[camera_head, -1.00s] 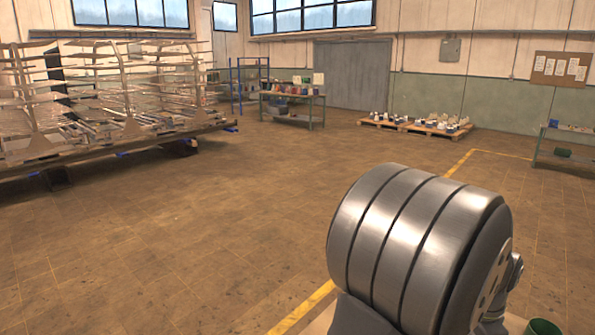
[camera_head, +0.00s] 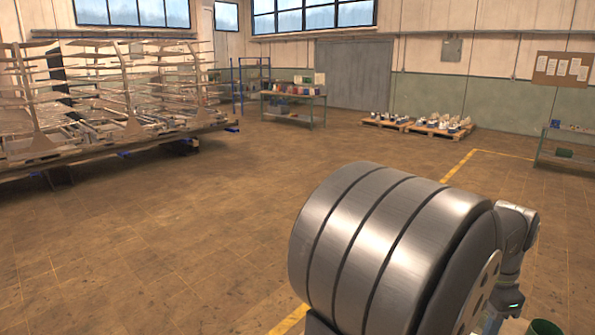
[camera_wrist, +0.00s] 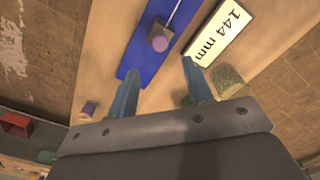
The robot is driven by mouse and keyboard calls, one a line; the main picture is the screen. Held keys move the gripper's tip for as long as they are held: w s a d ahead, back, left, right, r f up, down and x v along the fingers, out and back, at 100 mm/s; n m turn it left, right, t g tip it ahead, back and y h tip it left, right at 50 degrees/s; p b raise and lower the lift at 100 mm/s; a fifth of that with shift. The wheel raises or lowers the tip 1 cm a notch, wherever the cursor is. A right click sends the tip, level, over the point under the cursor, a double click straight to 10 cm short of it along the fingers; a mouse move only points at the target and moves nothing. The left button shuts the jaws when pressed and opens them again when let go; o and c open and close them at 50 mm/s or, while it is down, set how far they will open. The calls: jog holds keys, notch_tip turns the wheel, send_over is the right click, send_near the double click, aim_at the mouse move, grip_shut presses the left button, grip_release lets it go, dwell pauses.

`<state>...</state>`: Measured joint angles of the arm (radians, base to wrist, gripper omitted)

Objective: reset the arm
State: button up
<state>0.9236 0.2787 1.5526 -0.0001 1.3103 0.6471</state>
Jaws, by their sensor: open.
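My gripper (camera_wrist: 163,62) shows in the wrist view with its two blue fingers spread apart. Nothing is held between them. Beyond the fingertips is a tan work surface (camera_wrist: 100,60) with a blue strip (camera_wrist: 139,60).
In the wrist view, a white "144 mm" sign (camera_wrist: 221,33), a speckled green piece (camera_wrist: 228,80) and a small purple piece (camera_wrist: 88,110) lie near the fingers. A red bin (camera_wrist: 15,125) is at left. In the head view, a rack (camera_head: 120,100) stands left; the floor (camera_head: 180,220) is open.

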notch_tip(320, 180, up, 9)
notch_tip(320, 180, down, 18)
jog(key=shift+s+d+r, duration=0.1)
jog(key=shift+s+d, duration=0.05)
jog(key=s+d, duration=0.5)
jog(key=s, duration=0.1)
jog(key=shift+d+r, duration=0.15)
jog(key=shift+d, duration=0.25)
notch_tip(320, 180, up, 19)
jog(key=n, duration=0.6)
jog(key=shift+f, duration=0.2)
jog(key=shift+w+n, duration=0.1)
jog(key=shift+n, duration=0.2)
